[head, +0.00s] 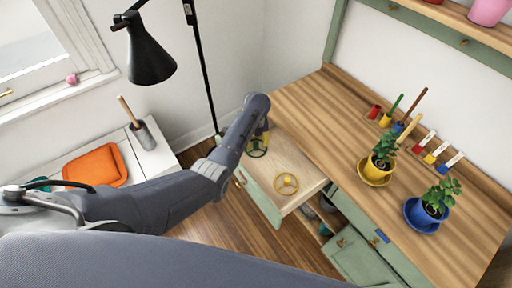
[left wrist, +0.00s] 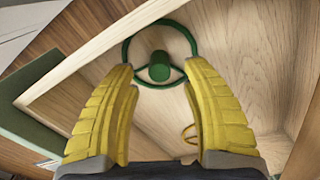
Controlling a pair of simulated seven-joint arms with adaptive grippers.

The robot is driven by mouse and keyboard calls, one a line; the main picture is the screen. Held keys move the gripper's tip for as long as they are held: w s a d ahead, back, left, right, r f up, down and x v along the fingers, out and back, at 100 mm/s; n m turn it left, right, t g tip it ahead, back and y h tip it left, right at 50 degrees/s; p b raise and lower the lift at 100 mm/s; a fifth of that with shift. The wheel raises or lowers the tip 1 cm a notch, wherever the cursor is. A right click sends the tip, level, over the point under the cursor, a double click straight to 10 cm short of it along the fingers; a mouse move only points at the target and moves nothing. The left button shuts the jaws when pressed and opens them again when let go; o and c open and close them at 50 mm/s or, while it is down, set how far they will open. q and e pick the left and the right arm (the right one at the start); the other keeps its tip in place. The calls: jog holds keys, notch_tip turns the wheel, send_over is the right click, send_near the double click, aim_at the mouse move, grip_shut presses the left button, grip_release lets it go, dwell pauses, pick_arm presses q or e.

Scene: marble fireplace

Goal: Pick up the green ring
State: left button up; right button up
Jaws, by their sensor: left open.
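The green ring (head: 257,152), a wheel-like hoop with a middle hub, lies in the open wooden drawer (head: 300,160) at its far left end. In the left wrist view the green ring (left wrist: 158,66) shows just beyond and between my yellow fingertips. My left gripper (left wrist: 158,78) is open and points down over the ring, with one finger on each side of the hub. Nothing is held. In the head view my left gripper (head: 262,139) partly covers the ring. Whether the fingers touch it I cannot tell. My right gripper is not in view.
A yellow ring (head: 287,183) lies nearer in the same drawer, whose walls stand close around my left gripper. The wooden desktop (head: 310,110) carries a yellow plant pot (head: 376,171), a blue plant pot (head: 430,212) and small coloured tools. A black lamp (head: 150,60) stands left.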

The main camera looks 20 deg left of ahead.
pick_arm(q)
jog(key=shift+f, duration=0.9)
grip_shut()
